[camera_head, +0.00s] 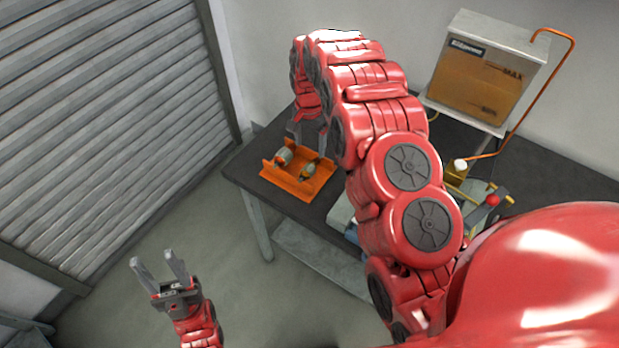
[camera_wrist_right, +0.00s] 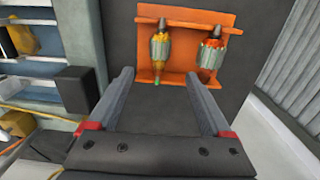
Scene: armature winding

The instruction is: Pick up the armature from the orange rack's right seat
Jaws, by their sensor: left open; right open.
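The orange rack (camera_head: 290,187) lies on the dark table with two armatures. One armature (camera_head: 310,170) is in the right seat and another (camera_head: 284,156) is in the left seat. In the right wrist view the rack (camera_wrist_right: 185,17) appears turned around, so the right-seat armature (camera_wrist_right: 158,48) shows on the left and the other armature (camera_wrist_right: 212,52) on the right. My right gripper (camera_head: 308,136) is open and empty near the rack; in its wrist view the right-seat armature lies ahead, between the finger lines. My left gripper (camera_head: 161,266) is open and empty, away from the table.
My right arm hides part of the table. A machine with a red-knobbed lever (camera_head: 492,200) stands on the table's right part. A grey box with a brown front (camera_head: 478,83) and an orange tube are behind. The table's left edge is close to the rack.

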